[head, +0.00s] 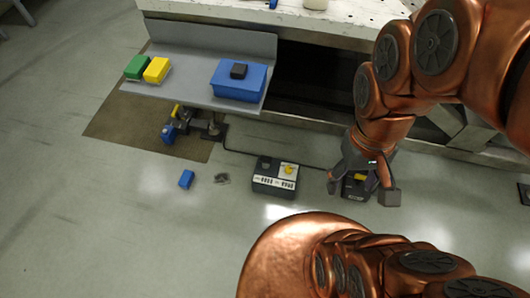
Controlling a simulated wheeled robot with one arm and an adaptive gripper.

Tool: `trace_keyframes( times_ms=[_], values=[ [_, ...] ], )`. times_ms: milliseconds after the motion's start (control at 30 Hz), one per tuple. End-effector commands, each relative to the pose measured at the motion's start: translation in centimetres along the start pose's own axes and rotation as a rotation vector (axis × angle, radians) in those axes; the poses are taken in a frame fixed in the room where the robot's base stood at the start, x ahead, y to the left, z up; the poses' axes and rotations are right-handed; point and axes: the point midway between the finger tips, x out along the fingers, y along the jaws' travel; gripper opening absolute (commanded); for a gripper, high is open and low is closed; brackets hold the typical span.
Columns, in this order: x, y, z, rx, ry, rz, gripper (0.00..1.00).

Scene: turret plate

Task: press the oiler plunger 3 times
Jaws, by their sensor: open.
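My gripper (361,192) is open, at the right of the head view, with its two fingers apart and pointing down. Between and behind the fingers is a small dark unit (353,191) with a yellow part on top. The fingers partly cover it, and I cannot tell whether they touch it. I cannot tell for certain whether this unit is the oiler, and no plunger shows clearly. To its left stands a dark box (264,187) with a light panel and a yellow knob (289,168).
A grey shelf (190,62) holds a green block (136,66), a yellow block (156,69) and a blue box (238,82) with a black block on top. A blue block (186,179) and a small grey piece (222,179) lie on the floor. A dark cable runs along the floor.

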Motion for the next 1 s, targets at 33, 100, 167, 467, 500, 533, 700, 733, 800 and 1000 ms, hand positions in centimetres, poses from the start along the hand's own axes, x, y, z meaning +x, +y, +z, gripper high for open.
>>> trace_keyframes(
  times_ms=[33, 100, 167, 467, 500, 533, 700, 733, 800, 1000],
  values=[
    [0.00, 0.00, 0.00, 0.000, 0.000, 0.000, 0.60],
    [0.00, 0.00, 0.01, 0.000, 0.000, 0.000, 0.53],
    [0.00, 0.00, 0.01, 0.000, 0.000, 0.000, 0.46],
    [0.00, 0.00, 0.01, 0.000, 0.000, 0.000, 0.15],
    [0.00, 0.00, 0.01, 0.000, 0.000, 0.000, 0.11],
    [0.00, 0.00, 0.00, 0.000, 0.000, 0.000, 0.08],
    [0.00, 0.00, 0.00, 0.000, 0.000, 0.000, 0.00],
    [0.00, 0.00, 0.00, 0.000, 0.000, 0.000, 0.00],
    [0.00, 0.00, 0.01, 0.000, 0.000, 0.000, 0.00],
    [0.00, 0.00, 0.00, 0.000, 0.000, 0.000, 0.00]
  ],
)
